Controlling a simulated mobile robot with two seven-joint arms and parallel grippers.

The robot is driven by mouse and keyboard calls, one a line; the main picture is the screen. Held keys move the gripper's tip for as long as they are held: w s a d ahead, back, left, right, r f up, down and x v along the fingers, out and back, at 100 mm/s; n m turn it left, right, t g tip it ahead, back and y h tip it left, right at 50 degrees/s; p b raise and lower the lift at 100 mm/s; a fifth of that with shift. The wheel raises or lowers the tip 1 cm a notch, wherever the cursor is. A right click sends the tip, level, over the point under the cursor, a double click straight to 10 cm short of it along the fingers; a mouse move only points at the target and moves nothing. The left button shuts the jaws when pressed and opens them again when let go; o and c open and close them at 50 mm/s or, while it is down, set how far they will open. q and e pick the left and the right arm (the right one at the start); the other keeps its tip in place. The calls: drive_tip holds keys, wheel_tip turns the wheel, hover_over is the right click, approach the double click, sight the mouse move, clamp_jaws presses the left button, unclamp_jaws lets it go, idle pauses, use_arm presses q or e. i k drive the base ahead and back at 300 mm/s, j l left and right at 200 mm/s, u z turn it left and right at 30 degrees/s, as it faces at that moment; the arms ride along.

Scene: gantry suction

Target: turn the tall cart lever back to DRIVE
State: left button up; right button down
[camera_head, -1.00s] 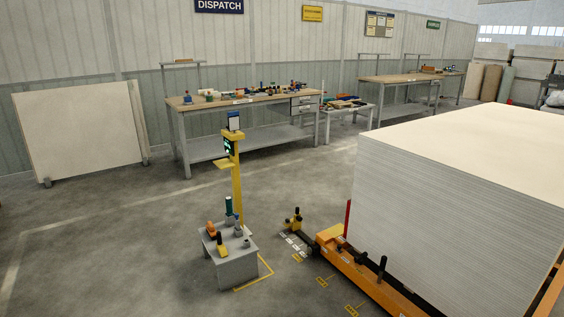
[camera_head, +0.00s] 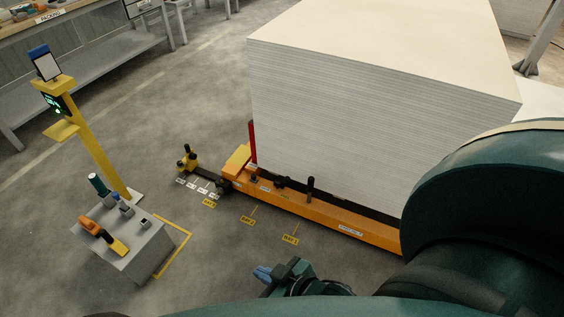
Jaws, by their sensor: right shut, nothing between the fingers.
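The orange cart (camera_head: 340,218) carries a tall stack of white sheets. A black upright lever (camera_head: 310,189) stands on the cart's near side, and a red upright post (camera_head: 252,141) stands at the stack's left corner. I cannot tell for sure which is the tall lever, and I cannot read a DRIVE mark. My right gripper (camera_head: 262,273) is shut and empty at the bottom middle. It shows blue tips and is apart from the cart and both uprights. Part of the cart's right end is hidden by my right arm. My left gripper is not in view.
A grey box (camera_head: 150,252) with several tools stands at the lower left beside a yellow post (camera_head: 97,150) with a screen. Floor between box and cart is clear, with yellow bay marks.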

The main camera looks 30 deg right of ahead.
sight(287, 179)
drive_tip(key=i+j+z, duration=0.1)
drive_tip(key=i+z, duration=0.2)
drive_tip(key=i, duration=0.25)
drive_tip(key=i+j+z, duration=0.35)
drive_tip(key=i, duration=0.15)
drive_tip(key=i+j+z, duration=0.3)
drive_tip(key=i, duration=0.25)
drive_tip(key=i+l, duration=0.8)
